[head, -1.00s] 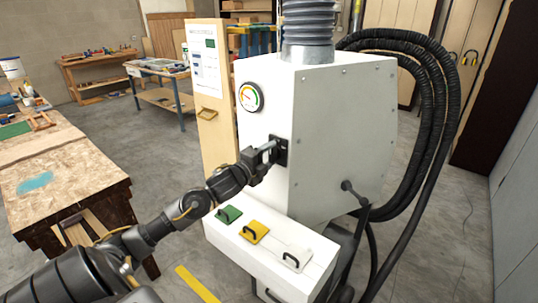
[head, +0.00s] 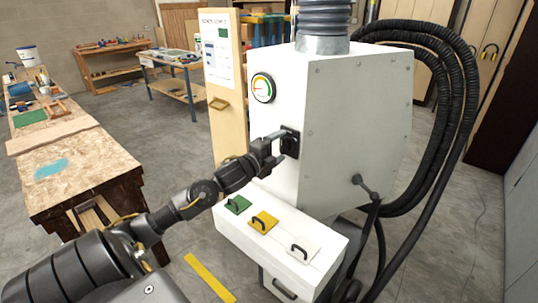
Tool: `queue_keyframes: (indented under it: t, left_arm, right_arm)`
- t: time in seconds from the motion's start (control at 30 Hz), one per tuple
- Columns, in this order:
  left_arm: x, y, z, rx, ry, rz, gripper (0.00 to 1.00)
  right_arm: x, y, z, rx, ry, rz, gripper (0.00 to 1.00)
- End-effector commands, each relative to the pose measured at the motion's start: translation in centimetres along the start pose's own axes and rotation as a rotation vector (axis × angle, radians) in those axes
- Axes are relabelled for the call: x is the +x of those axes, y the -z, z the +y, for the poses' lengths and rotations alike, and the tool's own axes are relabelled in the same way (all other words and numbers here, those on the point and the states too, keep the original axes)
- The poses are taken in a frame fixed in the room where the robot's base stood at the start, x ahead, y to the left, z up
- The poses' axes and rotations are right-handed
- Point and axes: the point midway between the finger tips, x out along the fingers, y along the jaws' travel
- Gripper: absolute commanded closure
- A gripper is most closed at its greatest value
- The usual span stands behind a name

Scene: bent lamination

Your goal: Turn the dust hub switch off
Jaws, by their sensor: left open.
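The dust hub (head: 345,120) is a white cabinet with a round gauge (head: 263,88) on its front face. Its switch (head: 290,141) is a dark plate with a dark knob, below and to the right of the gauge. My left gripper (head: 281,145) is open at the switch, its fingers in front of the plate and partly hiding it. I cannot tell whether the fingers touch the knob, nor which way the knob is turned. My right gripper is not in view.
A white ledge (head: 322,262) below the switch carries green (head: 238,205), yellow (head: 263,222) and white (head: 303,249) handled plates. Black hoses (head: 455,120) loop at the right. A workbench (head: 75,170) stands at the left, with open floor between.

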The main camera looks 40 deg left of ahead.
Motion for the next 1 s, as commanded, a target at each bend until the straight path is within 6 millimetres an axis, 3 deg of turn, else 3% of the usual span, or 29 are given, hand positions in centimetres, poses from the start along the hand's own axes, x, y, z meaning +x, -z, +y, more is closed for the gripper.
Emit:
queue_keyframes:
  t: [0.3, 0.5, 0.7, 1.0]
  left_arm:
    - [-5.8, 0.1, 0.5, 0.003, -0.003, 0.003, 0.26]
    - [-8.5, 0.1, 0.3, 0.0, -0.003, 0.002, 0.26]
    - [-9.7, 0.0, 0.1, 0.001, -0.001, 0.002, 0.26]
    - [-9.9, 0.1, 0.0, 0.001, 0.0, 0.002, 0.26]
  right_arm:
    - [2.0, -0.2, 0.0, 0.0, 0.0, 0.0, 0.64]
    - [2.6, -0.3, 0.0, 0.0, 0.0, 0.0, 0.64]
    - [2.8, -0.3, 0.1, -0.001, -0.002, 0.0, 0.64]
    - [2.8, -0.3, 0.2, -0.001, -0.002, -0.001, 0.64]
